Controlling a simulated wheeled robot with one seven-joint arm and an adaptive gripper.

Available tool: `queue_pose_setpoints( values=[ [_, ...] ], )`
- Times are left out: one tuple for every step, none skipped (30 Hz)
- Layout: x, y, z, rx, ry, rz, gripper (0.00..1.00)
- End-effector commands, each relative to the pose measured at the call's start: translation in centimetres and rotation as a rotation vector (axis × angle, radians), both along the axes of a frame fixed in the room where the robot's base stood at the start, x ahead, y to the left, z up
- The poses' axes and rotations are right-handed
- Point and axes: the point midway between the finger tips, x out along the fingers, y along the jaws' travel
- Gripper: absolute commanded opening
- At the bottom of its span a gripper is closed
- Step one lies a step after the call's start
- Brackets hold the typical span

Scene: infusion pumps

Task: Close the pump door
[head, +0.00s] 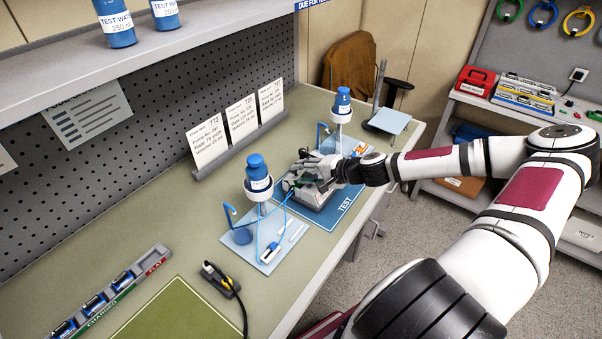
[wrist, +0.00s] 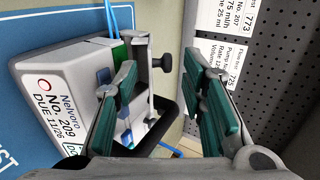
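The pump (head: 314,197) is a pale grey box on the blue TEST mat (head: 345,208). In the wrist view, the pump (wrist: 68,95) fills the left side, with a label reading Nelvoro No. 209. My gripper (head: 308,168) is at the pump, partly covering it in the head view. In the wrist view, my gripper (wrist: 172,88) has its two green-padded fingers spread apart, with nothing clearly held between them. The left finger overlaps the pump's edge; I cannot tell whether it touches.
A blue bottle (head: 256,167) stands in a holder left of the pump, with thin blue tubing. Another bottle (head: 343,100) stands behind. Card stands (head: 240,118) line the pegboard side. A black cable device (head: 220,278) lies nearer the front. The bench between is partly clear.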

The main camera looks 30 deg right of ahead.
Motion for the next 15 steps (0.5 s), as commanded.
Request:
queue_pose_setpoints(
  values=[
    [-0.8,-0.4,0.5,-0.003,0.0,-0.002,0.38],
    [-1.3,-0.6,0.8,-0.003,0.0,-0.002,0.38],
    [-2.0,-1.0,1.3,-0.003,0.0,-0.004,0.38],
    [-2.5,-1.2,1.6,-0.003,0.0,-0.003,0.38],
    [-3.0,-1.4,1.9,-0.002,0.0,-0.003,0.38],
    [-3.7,-1.6,2.3,-0.002,0.001,-0.003,0.38],
    [-4.1,-1.9,2.6,-0.003,0.001,-0.004,0.38],
    [-4.6,-2.1,2.9,-0.002,0.0,-0.003,0.38],
    [-5.2,-2.3,3.3,-0.001,0.001,-0.003,0.38],
    [-5.6,-2.5,3.6,-0.002,0.0,-0.003,0.38],
    [-6.0,-2.7,3.9,-0.002,0.0,-0.003,0.38],
    [-6.4,-2.8,4.2,-0.001,-0.001,-0.003,0.38],
    [-6.7,-3.0,4.4,0.0,0.0,-0.002,0.38],
    [-7.0,-3.1,4.5,0.0,0.0,-0.002,0.38],
    [-7.3,-3.2,4.8,-0.001,0.0,-0.002,0.38]
  ],
)
